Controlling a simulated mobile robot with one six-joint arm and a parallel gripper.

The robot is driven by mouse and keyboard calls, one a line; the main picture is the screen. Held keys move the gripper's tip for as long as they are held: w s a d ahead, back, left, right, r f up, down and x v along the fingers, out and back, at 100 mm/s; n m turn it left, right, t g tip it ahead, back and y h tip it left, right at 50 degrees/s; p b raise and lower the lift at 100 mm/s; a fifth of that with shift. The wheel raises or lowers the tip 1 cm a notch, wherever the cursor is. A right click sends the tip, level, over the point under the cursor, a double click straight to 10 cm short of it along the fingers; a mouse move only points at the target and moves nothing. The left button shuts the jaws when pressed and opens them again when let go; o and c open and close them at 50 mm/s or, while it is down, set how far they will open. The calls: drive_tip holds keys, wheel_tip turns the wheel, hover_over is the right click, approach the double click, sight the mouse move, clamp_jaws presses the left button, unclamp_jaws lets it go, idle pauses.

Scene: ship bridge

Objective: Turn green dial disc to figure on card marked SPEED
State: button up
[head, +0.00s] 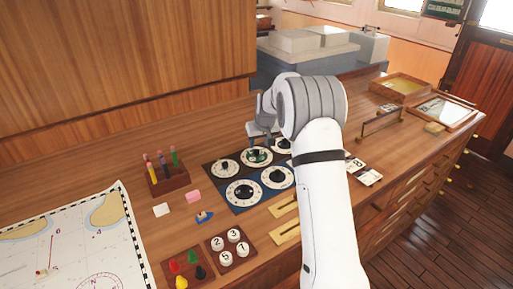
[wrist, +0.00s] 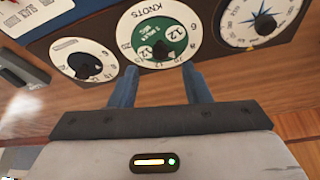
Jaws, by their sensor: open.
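The green dial disc (wrist: 172,34) sits inside a white ring marked KNOTS in the wrist view, with small white number patches and a dark knob. In the head view the green disc (head: 258,155) is in the back row of the dial panel, partly hidden by my gripper. My gripper (wrist: 160,68) is open and empty. Its two fingers point toward the dial's near edge, apart from each other. It also shows above the panel in the head view (head: 262,134). White cards (head: 362,172) lie right of my arm; one shows an 8. I cannot read SPEED on them.
A dial with a black knob (wrist: 85,65) and a compass-star dial (wrist: 258,22) flank the green one. Blue-plated dials (head: 243,193) lie in front. A pen block (head: 167,177), a chart (head: 75,245), coloured pegs (head: 182,282) and numbered knobs (head: 230,245) stand at left and front.

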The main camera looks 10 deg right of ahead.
sight(257, 151)
drive_tip(key=shift+p+x, duration=0.6)
drive_tip(key=shift+x, duration=2.05)
drive_tip(key=shift+c, duration=0.3)
clamp_jaws()
